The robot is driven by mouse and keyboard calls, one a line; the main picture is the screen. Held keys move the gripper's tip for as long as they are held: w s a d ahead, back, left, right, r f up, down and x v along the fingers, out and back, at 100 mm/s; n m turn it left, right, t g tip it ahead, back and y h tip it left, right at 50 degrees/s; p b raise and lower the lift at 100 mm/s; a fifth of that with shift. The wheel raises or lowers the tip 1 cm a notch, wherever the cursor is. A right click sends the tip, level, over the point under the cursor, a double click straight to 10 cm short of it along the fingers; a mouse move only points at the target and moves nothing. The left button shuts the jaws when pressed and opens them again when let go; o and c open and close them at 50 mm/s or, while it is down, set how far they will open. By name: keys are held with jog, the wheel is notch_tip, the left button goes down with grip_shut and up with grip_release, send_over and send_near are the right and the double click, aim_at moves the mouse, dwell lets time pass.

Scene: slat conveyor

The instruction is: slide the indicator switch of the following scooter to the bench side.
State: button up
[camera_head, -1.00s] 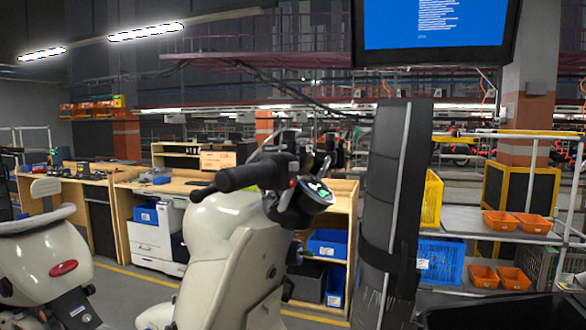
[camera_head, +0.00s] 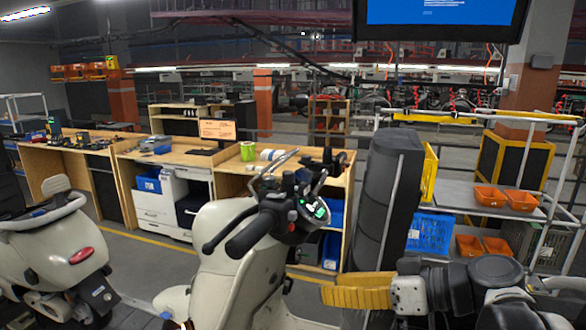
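A cream scooter (camera_head: 232,230) stands in the middle, its black handlebar turned towards me, with a grip (camera_head: 235,229) reaching to the left. A dash display (camera_head: 318,211) glows green. The indicator switch is too small to make out among the dark handlebar controls. A second cream scooter (camera_head: 50,245) stands at the left, its red tail light towards me. My gripper (camera_head: 335,294), with yellow-orange fingers, is at the lower right, apart from and below the handlebar. Its fingers show side-on, so I cannot tell their opening.
Wooden workbenches (camera_head: 185,157) run behind the scooters. A tall dark pillar-like object (camera_head: 388,200) stands right of the handlebar, above my gripper. A shelf rack (camera_head: 480,223) with orange bins (camera_head: 490,196) and a blue crate (camera_head: 430,234) is at the right. A screen hangs overhead.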

aim_at(296, 214)
notch_tip(296, 214, up, 12)
jog(key=w+d+n+t+y+p, duration=0.1)
jog(key=w+d+n+y+p, duration=0.1)
jog(key=d+n+y+p, duration=0.15)
jog(key=shift+n+y, duration=0.25)
jog(key=x, duration=0.7)
jog(key=p+x, duration=0.1)
jog(key=x, duration=0.3)
jog(key=shift+w+a+f, duration=0.15)
jog(key=shift+f, duration=0.15)
